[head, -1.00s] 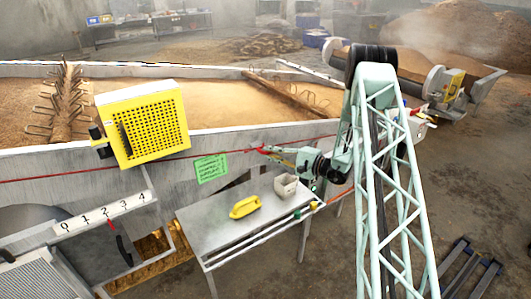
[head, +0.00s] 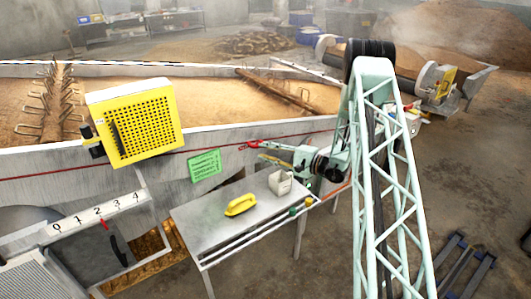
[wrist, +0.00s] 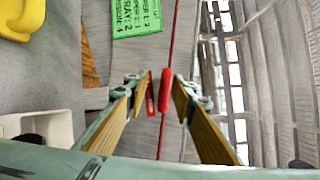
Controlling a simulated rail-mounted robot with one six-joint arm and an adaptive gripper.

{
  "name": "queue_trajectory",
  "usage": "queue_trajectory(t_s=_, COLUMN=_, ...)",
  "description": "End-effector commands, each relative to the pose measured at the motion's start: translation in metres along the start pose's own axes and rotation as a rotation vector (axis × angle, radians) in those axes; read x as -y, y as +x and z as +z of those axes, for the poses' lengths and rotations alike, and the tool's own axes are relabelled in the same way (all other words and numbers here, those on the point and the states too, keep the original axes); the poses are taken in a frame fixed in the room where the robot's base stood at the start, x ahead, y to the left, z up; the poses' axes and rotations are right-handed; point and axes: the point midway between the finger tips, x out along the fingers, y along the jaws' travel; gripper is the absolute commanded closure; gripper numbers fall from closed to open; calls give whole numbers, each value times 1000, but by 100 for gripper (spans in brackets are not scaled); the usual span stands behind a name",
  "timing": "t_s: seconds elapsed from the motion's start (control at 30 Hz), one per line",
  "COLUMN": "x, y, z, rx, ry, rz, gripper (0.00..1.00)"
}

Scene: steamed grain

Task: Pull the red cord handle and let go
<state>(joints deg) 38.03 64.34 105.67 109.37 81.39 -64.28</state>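A red cord (head: 100,165) runs along the side of the long grey trough, with a red handle (head: 252,143) on it, right of the green card (head: 204,165). The handle (wrist: 166,90) also shows in the wrist view. My gripper (head: 264,152) is at the handle, reaching in from the right. In the wrist view my gripper's yellow-padded fingers (wrist: 163,85) stand apart on either side of the handle. The handle lies close to the right finger, and a gap shows to its left. A second red piece (wrist: 150,95) lies against the left finger.
A metal table (head: 225,232) below holds a yellow-handled tool (head: 240,205) and a pale box (head: 280,183). A yellow perforated box (head: 132,125) is mounted left of the card. A numbered scale (head: 95,215) has a red pointer between 2 and 3.

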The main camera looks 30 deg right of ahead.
Motion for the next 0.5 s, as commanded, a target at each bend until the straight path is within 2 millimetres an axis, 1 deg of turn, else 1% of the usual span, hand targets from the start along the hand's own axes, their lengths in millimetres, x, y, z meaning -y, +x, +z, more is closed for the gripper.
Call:
queue_trajectory(t_s=0.27, x=0, y=-12, z=0, rx=-1, ry=0, rz=-1, gripper=76)
queue_trajectory(t_s=0.5, x=0, y=-37, z=-1, rx=-2, ry=0, rz=0, gripper=76)
